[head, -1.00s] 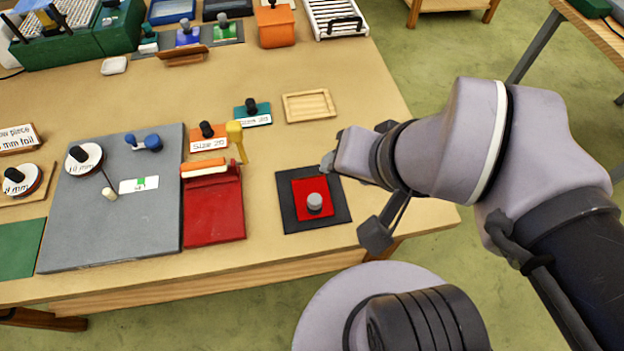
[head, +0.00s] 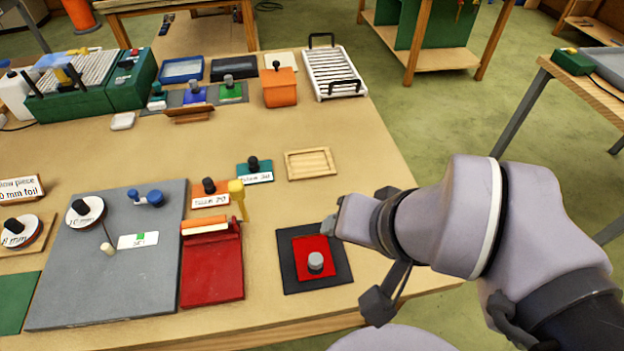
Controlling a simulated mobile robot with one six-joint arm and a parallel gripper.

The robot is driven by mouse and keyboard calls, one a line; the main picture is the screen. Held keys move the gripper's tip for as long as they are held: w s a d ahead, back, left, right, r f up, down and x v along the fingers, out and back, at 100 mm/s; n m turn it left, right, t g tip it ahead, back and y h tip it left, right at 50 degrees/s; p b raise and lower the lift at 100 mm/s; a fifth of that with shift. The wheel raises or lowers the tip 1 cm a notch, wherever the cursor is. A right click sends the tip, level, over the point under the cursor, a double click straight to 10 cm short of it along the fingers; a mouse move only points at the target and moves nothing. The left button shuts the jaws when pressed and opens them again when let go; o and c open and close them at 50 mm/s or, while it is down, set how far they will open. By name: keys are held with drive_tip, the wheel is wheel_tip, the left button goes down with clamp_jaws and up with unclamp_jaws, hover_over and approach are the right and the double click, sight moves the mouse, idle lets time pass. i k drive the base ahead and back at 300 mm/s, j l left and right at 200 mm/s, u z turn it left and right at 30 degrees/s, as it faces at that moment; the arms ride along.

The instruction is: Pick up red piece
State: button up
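A red square piece (head: 301,247) with a grey round knob (head: 316,262) lies flat on a black square mat (head: 342,267) near the table's front right edge. My gripper (head: 354,262) is just right of the mat, with one finger by the mat's upper right corner and the other lower, past its right side. The fingers are spread apart and nothing shows between them. My wrist hides part of the table's right edge.
A small wooden tray (head: 310,164) lies behind the mat. Table (head: 345,205) between them is clear.

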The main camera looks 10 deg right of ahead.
sight(313, 259)
drive_tip(key=j+z, duration=0.4)
drive_tip(key=k+j+z, duration=0.1)
drive_tip(key=j+z, duration=0.2)
drive_tip(key=z, duration=0.15)
drive_tip(key=k+j+z, duration=0.15)
drive_tip(key=j+z, duration=0.25)
drive_tip(key=k+j+z, duration=0.15)
drive_tip(key=z, duration=0.25)
drive_tip(key=j, duration=0.1)
